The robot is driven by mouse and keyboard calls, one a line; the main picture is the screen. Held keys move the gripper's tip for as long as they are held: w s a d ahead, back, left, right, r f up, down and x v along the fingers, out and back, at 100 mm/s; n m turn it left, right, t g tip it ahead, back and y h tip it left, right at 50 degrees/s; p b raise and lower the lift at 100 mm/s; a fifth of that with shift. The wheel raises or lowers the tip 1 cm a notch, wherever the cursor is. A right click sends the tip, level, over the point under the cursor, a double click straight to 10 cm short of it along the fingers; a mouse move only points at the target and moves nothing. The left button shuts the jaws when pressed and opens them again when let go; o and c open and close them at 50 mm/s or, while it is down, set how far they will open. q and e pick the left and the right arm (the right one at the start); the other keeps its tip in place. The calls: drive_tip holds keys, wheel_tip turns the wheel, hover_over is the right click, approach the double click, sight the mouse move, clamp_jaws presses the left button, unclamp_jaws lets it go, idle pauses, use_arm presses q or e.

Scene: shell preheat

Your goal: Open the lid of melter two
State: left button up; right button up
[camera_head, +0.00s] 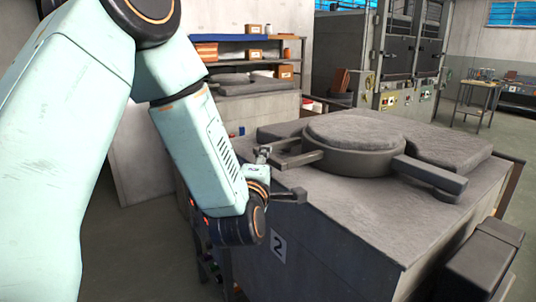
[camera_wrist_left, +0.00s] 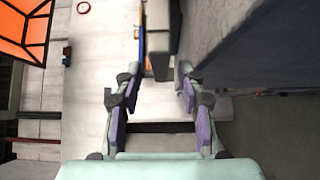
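Melter two is a large grey box (camera_head: 330,250) with a "2" label (camera_head: 279,246) on its front. Its round grey lid (camera_head: 355,130) lies flat and closed on the top. A dark bar with a block end (camera_head: 290,195) sticks out at the melter's left edge. My left gripper (camera_head: 263,153) is at that left side, partly hidden by my own wrist. In the left wrist view its two fingers (camera_wrist_left: 158,75) are apart with nothing between their pads. A grey bar (camera_wrist_left: 162,40) shows just beyond the fingertips; contact cannot be told. My right gripper is not in view.
A thick grey arm (camera_head: 430,173) lies at the lid's right. Shelves with boxes (camera_head: 250,50) stand behind, and dark cabinets (camera_head: 410,60) at the back. A small table (camera_head: 478,95) stands far right.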

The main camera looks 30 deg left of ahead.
use_arm(q)
drive_tip(key=x, duration=0.2)
drive_tip(key=shift+w+d, duration=0.1)
drive_tip(key=shift+w, duration=0.55)
drive_tip(key=shift+a, duration=0.2)
drive_tip(key=shift+s, duration=0.1)
drive_tip(key=shift+c, duration=0.5)
drive_tip(key=shift+d, duration=0.1)
clamp_jaws()
